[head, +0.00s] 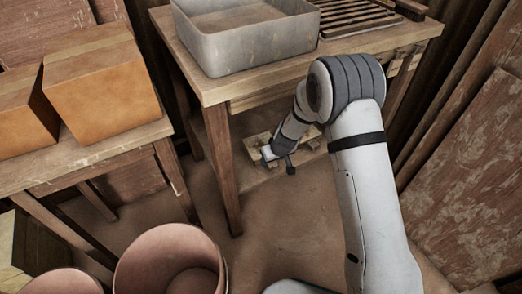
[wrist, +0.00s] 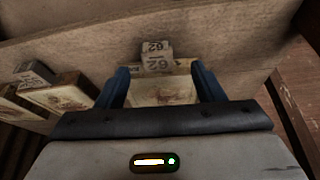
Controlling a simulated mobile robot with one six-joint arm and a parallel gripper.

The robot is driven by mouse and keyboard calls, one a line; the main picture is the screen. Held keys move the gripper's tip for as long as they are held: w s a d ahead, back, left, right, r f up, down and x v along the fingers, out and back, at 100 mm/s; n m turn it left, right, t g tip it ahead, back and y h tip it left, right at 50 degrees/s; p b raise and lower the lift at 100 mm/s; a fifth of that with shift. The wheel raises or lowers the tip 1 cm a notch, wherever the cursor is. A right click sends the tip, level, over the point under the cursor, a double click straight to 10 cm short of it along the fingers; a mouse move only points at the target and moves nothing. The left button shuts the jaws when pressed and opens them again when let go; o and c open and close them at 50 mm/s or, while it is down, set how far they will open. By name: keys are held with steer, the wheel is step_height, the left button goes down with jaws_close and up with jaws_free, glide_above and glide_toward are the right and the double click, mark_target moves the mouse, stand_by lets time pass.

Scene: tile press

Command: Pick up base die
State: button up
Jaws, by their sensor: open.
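In the wrist view a die with a pale framed face (wrist: 165,92) lies between my gripper's blue fingers. A small block (wrist: 156,55) marked "62" stands at its far edge. My gripper (wrist: 160,76) is open, with one finger on each side of this die; I cannot tell whether they touch it. A similar die (wrist: 65,97) with its own marked block (wrist: 35,73) lies to the left. I cannot read which is the base die. In the head view my gripper (head: 279,160) reaches down to the low shelf under the table, and my arm hides part of it.
A wooden table (head: 215,92) stands above the low shelf, with a grey metal tub (head: 245,45) and a slatted rack (head: 350,15) on top. Its front leg (head: 225,170) is left of my gripper. Boxes (head: 105,80) stand on a left table. A round pot (head: 170,262) is at the front.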

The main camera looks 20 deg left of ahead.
steer(key=b+x, duration=0.1)
steer(key=x, duration=0.3)
steer(key=shift+w+d+f, duration=0.1)
steer(key=shift+w+f, duration=0.1)
steer(key=shift+f, duration=0.05)
steer(key=shift+r, duration=0.15)
jaws_close()
